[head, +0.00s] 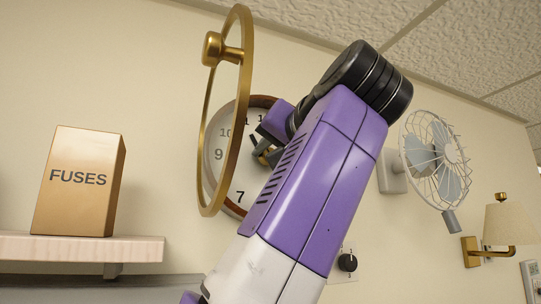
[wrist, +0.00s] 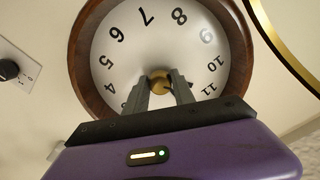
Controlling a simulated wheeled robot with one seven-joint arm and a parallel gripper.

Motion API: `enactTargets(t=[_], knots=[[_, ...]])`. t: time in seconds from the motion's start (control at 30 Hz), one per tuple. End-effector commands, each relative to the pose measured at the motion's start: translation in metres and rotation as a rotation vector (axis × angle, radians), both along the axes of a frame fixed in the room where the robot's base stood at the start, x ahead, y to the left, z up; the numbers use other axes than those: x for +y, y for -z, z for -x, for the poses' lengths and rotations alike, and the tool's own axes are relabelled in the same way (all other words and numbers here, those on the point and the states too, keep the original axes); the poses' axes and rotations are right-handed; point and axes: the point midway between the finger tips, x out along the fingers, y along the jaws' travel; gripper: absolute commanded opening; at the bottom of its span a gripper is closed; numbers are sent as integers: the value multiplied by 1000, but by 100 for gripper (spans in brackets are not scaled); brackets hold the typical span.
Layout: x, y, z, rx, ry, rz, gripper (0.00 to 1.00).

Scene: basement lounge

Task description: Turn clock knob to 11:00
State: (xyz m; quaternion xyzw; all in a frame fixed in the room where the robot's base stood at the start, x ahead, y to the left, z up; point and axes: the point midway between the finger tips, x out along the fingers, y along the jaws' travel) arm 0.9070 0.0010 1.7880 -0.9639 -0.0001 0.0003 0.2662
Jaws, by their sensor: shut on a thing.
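The round wall clock (head: 221,166) has a white face and a wooden rim. My arm covers its right side in the head view. In the wrist view the clock face (wrist: 125,57) appears roughly upside down, with 10 and 11 at lower right. A small brass knob (wrist: 160,78) sits at its centre. My gripper (wrist: 162,88) is shut on this knob, with one grey finger on either side. In the head view my gripper (head: 264,150) is at the clock's centre, partly hidden. The clock hands are mostly hidden by the fingers, so the time shown is unclear.
A brass ring with a knob (head: 213,49) stands out from the wall before the clock's left side, close to my arm. A FUSES box (head: 77,182) is on a shelf (head: 70,248) at left. A fan (head: 436,160), black dial (head: 348,262) and lamp (head: 502,225) are at right.

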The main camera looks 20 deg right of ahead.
Motion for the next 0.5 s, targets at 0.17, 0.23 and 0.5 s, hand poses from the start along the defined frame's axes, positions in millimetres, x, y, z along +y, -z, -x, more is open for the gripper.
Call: enactTargets(t=[0.17, 0.23, 0.5], knots=[[-1, 0, 0, 0, 1, -2, 48], [-1, 0, 0, 0, 1, -1, 52], [0, 0, 1, -1, 1, 0, 52]])
